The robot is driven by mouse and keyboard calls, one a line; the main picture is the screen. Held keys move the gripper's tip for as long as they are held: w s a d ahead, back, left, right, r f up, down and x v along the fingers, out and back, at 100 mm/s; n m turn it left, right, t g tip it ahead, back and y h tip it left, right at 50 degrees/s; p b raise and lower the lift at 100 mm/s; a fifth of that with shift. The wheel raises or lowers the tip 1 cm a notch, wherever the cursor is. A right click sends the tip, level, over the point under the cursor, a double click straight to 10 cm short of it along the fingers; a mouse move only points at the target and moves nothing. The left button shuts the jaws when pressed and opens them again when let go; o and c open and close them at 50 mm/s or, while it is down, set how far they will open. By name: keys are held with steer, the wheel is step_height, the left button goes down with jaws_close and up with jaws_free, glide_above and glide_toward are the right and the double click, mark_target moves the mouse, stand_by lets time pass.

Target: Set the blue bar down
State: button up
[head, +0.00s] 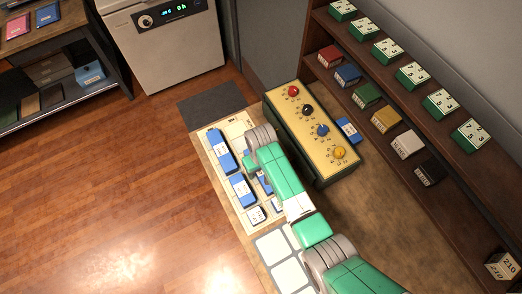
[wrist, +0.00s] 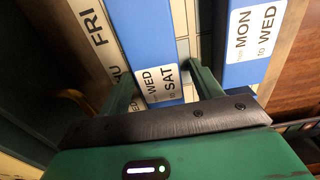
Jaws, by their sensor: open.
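A blue bar labelled WED to SAT (wrist: 143,35) lies between the fingers of my gripper (wrist: 162,88) in the wrist view. The fingers are open on either side of its labelled end; I cannot tell whether they touch it. It appears to lie on the pale day-marked board (wrist: 95,38). A second blue bar, labelled MON to WED (wrist: 250,75), lies to the right, apart from it. In the head view my arm covers part of the board (head: 236,128), and blue bars show at its left side (head: 220,149) and lower down (head: 242,190).
A dark green box with a yellow top and coloured knobs (head: 316,118) stands right of the board, with a blue item (head: 348,130) beside it. White panels (head: 272,246) lie in front. Shelves (head: 455,165) with small boxes and number blocks line the right.

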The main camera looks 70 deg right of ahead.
step_height(320, 180, up, 12)
steer(key=p, duration=0.1)
steer(key=shift+r+p, duration=0.15)
steer(key=shift+p, duration=0.25)
